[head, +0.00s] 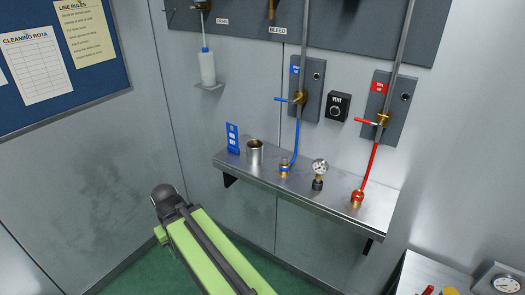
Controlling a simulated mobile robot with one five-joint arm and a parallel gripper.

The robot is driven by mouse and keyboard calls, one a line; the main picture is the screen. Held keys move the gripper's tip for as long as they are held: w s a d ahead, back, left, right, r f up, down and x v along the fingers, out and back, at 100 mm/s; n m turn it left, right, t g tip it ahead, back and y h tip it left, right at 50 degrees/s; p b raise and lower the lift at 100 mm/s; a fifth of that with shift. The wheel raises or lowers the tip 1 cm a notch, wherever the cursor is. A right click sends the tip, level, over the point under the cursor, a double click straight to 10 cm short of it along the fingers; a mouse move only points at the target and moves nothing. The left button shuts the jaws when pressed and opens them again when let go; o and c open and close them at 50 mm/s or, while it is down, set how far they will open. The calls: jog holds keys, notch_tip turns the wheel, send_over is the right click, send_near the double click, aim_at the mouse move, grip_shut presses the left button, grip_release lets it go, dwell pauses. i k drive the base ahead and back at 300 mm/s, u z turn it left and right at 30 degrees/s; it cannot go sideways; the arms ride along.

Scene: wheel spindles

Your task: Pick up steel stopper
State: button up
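I cannot make out a steel stopper for certain. A small steel cylinder with an open, cup-like top (255,152) stands upright on the steel wall shelf (325,204), towards its left end. It is the plain steel piece I see there. My green arm reaches up from the bottom of the head view to a dark joint, left of and below the shelf. No gripper fingers show, and the arm is apart from the shelf.
The shelf also holds a blue sign (232,138), a blue hose's brass end (284,170), a gauge (319,170) and a red hose's end (357,198). A white bottle (207,68) is on the wall. A steel surface (430,275) stands at bottom right.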

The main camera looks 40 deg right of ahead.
aim_at(284, 159)
jog(key=i, duration=0.95)
jog(key=z, duration=0.05)
